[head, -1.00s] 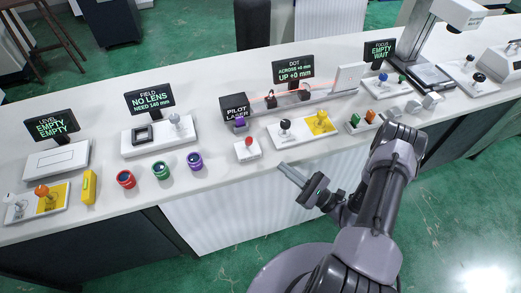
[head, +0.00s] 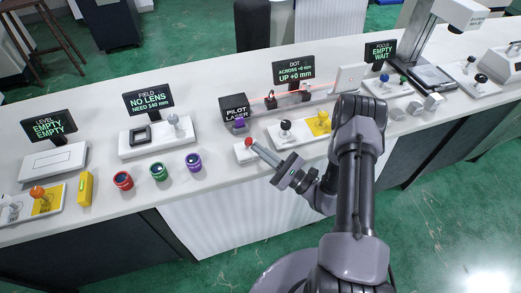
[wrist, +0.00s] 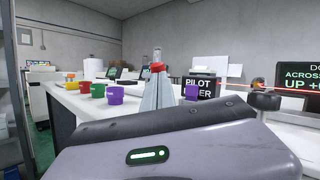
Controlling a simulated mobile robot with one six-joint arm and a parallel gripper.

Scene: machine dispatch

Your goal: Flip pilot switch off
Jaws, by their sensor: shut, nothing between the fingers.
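A small white switch base (head: 243,156) with a red-tipped switch (head: 249,142) stands near the counter's front edge, in front of the black box labelled PILOT LASER (head: 235,103). A purple piece (head: 239,123) sits at that box's front. My gripper (head: 255,148) is shut and empty, its fingertips right at the red tip from the right. In the wrist view the red part (wrist: 158,67) shows just beyond the shut fingers (wrist: 158,88), a pale upright piece above it. The fingers hide the switch base there, and I cannot tell whether they touch the switch.
Red (head: 123,180), green (head: 159,171) and purple (head: 193,161) round pieces stand left of the switch. A panel with a black knob (head: 285,125) and yellow part (head: 319,122) is to the right.

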